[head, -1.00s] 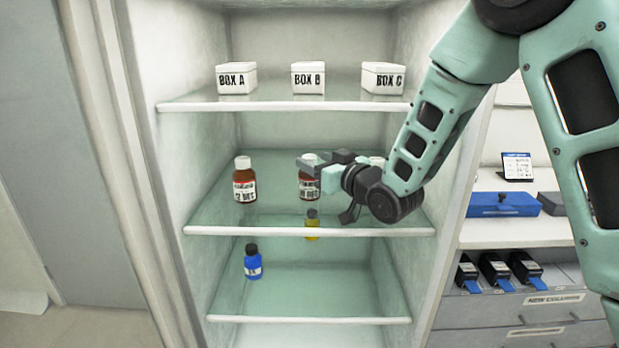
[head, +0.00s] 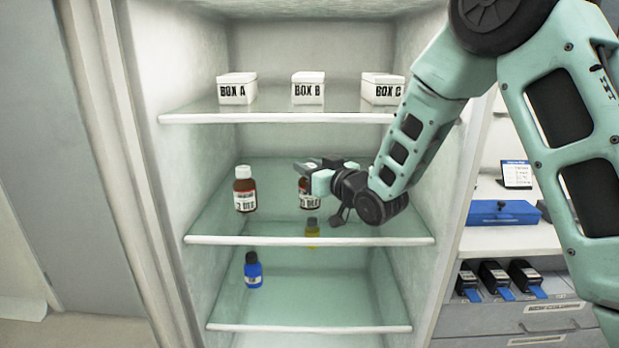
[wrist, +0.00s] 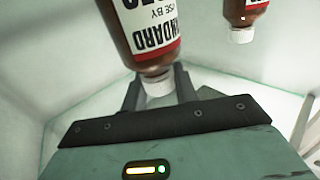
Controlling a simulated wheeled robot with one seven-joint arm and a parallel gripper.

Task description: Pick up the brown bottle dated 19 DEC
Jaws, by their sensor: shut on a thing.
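A brown bottle with a white and red label (head: 308,198) stands in the middle of the middle fridge shelf. Its label ends in DEC, but the day is too small to read surely. My gripper (head: 312,170) is shut on this bottle near its white cap and hides its top. In the wrist view the bottle (wrist: 150,45) appears upside down, its cap between my two fingers (wrist: 158,88). Another brown bottle (head: 244,190) stands to the left, label also ending in DEC.
The middle shelf's front edge (head: 300,240) runs below my gripper. A yellow bottle (head: 312,228) and a blue bottle (head: 253,270) show lower down. Boxes A (head: 236,90), B (head: 308,90) and C (head: 382,90) stand on the shelf above. The fridge wall (head: 180,180) bounds the left.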

